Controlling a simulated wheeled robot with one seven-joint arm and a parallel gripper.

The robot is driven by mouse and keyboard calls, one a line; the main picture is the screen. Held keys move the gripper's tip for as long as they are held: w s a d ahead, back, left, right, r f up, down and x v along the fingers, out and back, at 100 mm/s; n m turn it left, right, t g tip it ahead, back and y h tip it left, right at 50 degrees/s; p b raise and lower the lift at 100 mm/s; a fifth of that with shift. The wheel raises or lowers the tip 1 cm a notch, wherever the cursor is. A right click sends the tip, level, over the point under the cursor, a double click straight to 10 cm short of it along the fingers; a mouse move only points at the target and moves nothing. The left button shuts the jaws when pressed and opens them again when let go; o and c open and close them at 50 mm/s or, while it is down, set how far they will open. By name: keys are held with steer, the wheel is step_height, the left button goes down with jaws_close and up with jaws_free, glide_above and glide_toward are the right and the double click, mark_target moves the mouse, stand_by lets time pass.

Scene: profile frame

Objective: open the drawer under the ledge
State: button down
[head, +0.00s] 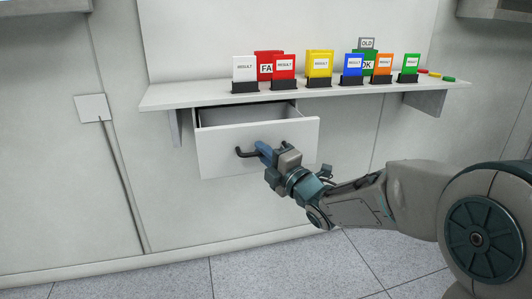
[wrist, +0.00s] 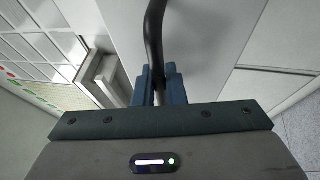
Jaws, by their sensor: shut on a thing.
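The white drawer (head: 220,155) hangs under the ledge (head: 205,97) and stands partly open, its inside showing behind the front panel. A dark curved handle (head: 243,153) is on the drawer front. My gripper (head: 264,150) is shut on the handle, with its blue fingers around the bar. In the wrist view the black handle (wrist: 153,40) runs down between the two blue fingers of my gripper (wrist: 159,88). The fingertips and part of the handle are hidden in the head view.
Several coloured labelled cards in black stands line the ledge, among them a white one (head: 244,68) and a yellow one (head: 319,63). A bracket (head: 426,101) supports the ledge at right. The floor (head: 260,270) below the drawer looks clear.

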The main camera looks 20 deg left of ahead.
steer(key=c, duration=1.5)
jaws_free()
steer(key=p+v, duration=0.1)
steer(key=v, duration=1.3)
steer(key=shift+p, duration=0.35)
steer(key=shift+a, duration=0.1)
